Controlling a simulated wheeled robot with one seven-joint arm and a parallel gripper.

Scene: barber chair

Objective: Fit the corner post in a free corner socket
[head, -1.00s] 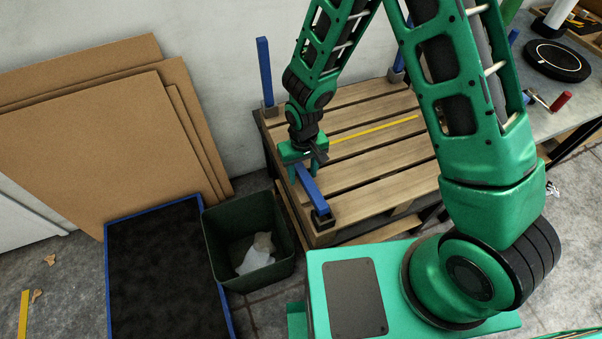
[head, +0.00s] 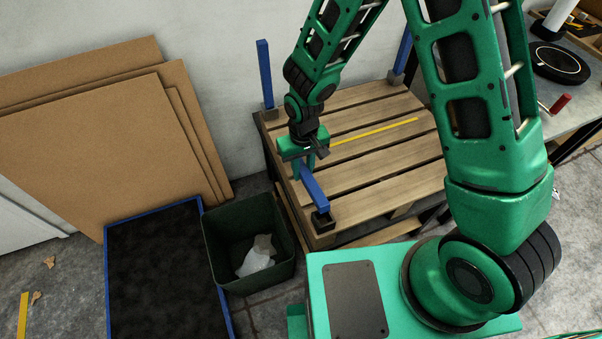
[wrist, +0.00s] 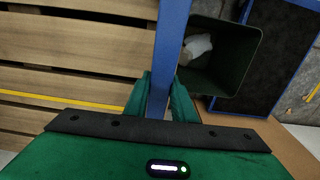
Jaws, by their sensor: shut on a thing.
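The blue corner post (head: 314,188) is held in my gripper (head: 310,168), near the front left corner of the wooden pallet (head: 375,161). In the head view it slants down to the right. Its lower end is at a dark corner socket (head: 322,220); I cannot tell whether it is inside or just above it. In the wrist view the post (wrist: 170,45) runs between the green fingers (wrist: 160,98) and out past the top edge, so its far end is out of view.
Blue posts stand in the back left socket (head: 270,113) and the back right socket (head: 395,77). A yellow strip (head: 375,131) lies on the pallet. A dark green bin (head: 224,262) stands close at left, beside a blue-edged black mat (head: 160,265). Cardboard sheets (head: 95,145) lean on the wall.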

